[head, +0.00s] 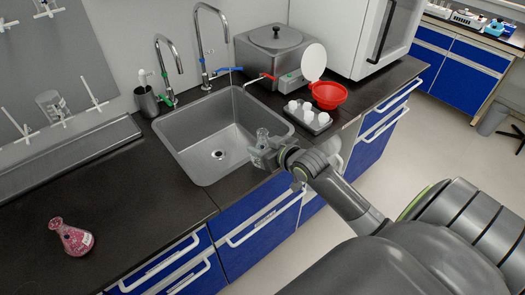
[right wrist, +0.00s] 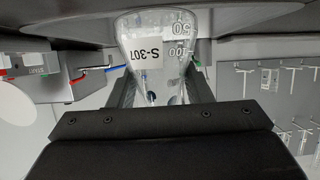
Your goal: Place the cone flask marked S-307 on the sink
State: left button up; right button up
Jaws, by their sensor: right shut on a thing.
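The clear cone flask (head: 262,136) is held in my right gripper (head: 263,154). In the right wrist view the flask (right wrist: 150,55) shows a white label reading S-307 and volume marks, with both fingers closed on its sides. In the head view the gripper and flask appear at the front right rim of the steel sink (head: 205,130). Their height above the rim is hard to tell. The sink basin is empty, with a drain at its bottom. My left gripper is not in view.
A pink-red flask (head: 71,237) stands on the dark counter at left.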

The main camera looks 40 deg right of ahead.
jog(key=shift+f, duration=0.95)
jog(key=shift+f, duration=0.15)
jog(key=o, duration=1.1)
jog(key=shift+s+r, duration=0.1)
jog(key=shift+r, duration=0.1)
jog(key=v, duration=1.1)
jog(key=shift+s+r, duration=0.15)
jog(key=shift+s, duration=0.2)
